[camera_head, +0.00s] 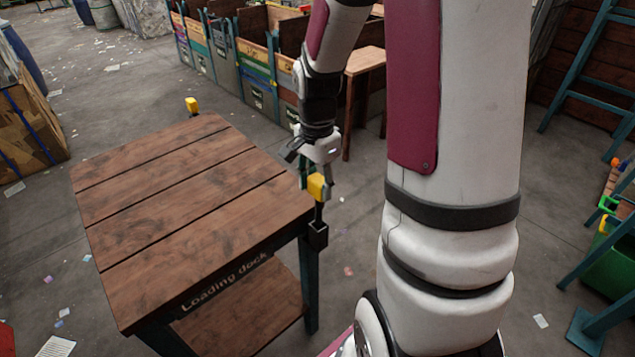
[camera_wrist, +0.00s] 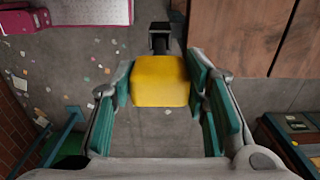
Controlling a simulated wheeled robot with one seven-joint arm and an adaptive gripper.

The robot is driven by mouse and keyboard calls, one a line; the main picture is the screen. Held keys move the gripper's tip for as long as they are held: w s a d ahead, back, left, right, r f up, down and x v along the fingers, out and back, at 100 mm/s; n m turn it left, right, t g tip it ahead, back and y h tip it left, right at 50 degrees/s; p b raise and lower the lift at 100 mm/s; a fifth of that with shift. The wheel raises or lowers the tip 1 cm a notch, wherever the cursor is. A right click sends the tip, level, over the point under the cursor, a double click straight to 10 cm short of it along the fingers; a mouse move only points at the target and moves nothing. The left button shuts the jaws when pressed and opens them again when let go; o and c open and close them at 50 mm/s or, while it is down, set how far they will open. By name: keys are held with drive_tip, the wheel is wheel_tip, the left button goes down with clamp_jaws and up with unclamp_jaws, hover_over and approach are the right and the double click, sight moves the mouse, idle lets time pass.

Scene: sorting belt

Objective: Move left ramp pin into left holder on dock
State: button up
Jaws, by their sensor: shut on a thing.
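A pin with a yellow block head (camera_head: 317,187) is between the fingers of my gripper (camera_head: 316,172), at the right corner of the loading dock (camera_head: 180,200). In the wrist view its yellow head (camera_wrist: 160,82) sits between the teal finger pads, and my gripper (camera_wrist: 160,88) is shut on it. The dark shaft below the head points down at a small black holder (camera_head: 318,236) on the dock's corner. The holder also shows in the wrist view (camera_wrist: 160,38). Whether the shaft tip is inside the holder or just above it, I cannot tell.
A second yellow-headed pin (camera_head: 192,105) stands at the dock's far corner. Wooden bins (camera_head: 255,75) line the back, with a wooden stool (camera_head: 366,62) near them. A green bin (camera_head: 612,255) is at the right. Floor right of the dock is mostly clear.

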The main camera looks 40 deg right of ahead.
drive_tip(key=shift+f+b, duration=2.2)
drive_tip(key=shift+f, duration=2.05)
drive_tip(key=o, duration=1.5)
wheel_tip(320, 180, up, 12)
drive_tip(key=shift+r, duration=0.1)
